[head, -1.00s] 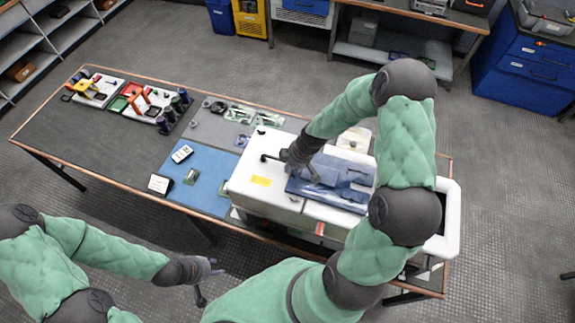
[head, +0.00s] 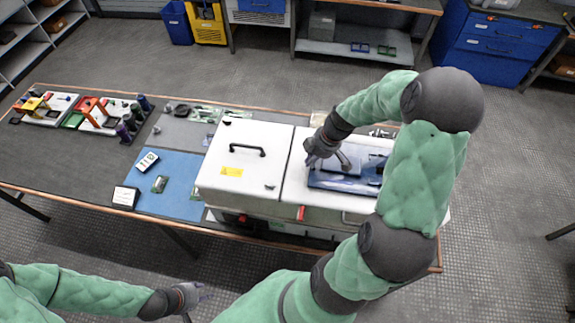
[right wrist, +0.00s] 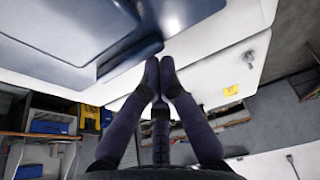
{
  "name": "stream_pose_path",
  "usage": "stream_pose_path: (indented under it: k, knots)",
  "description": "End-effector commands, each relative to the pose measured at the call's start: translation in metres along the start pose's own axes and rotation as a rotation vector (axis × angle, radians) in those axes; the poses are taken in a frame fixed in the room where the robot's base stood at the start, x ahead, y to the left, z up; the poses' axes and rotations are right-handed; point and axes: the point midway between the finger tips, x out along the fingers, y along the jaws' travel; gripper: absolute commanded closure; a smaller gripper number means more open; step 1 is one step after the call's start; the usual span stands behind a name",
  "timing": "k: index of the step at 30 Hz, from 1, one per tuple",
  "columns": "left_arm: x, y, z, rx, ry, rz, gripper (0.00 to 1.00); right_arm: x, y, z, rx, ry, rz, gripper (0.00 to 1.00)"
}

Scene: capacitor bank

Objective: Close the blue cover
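The blue cover (head: 345,184) lies on the right part of the white cabinet (head: 276,206), partly hidden by my right arm. I cannot tell how far it is tilted. In the right wrist view its blue edge (right wrist: 128,57) runs beside my fingertips. My right gripper (head: 314,156) is at the cover's far left corner. In the right wrist view the two fingertips of my right gripper (right wrist: 160,66) are together with nothing visible between them; contact with the cover is unclear. My left gripper (head: 203,293) hangs in front of the table, away from the cabinet; its fingers are too small to read.
Trays of coloured parts (head: 97,114) stand farther left. The floor in front of the table is clear.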

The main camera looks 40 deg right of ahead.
Motion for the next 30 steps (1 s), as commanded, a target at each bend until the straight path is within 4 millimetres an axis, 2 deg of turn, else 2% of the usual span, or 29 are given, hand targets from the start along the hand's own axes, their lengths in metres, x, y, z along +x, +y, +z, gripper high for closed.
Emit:
stream_pose_path:
  k: [1,6,13,21,30]
  knots:
    - [0.015,-0.005,-0.001,0.000,0.000,0.000,0.60,0.000,0.002,0.019,0.007,-0.002,0.008,1.00]
    - [0.036,-0.013,-0.001,0.000,0.000,0.000,0.60,-0.015,0.001,0.059,0.006,-0.002,0.007,1.00]
    - [0.054,-0.019,-0.002,0.000,0.000,0.000,0.60,-0.032,0.001,0.100,0.004,-0.002,0.004,1.00]
    - [0.062,-0.022,-0.002,0.000,0.000,0.000,0.60,-0.042,0.001,0.120,0.000,-0.001,0.004,1.00]
    - [0.062,-0.022,-0.002,0.000,0.000,0.000,0.60,-0.044,0.001,0.122,-0.002,-0.001,0.002,1.00]
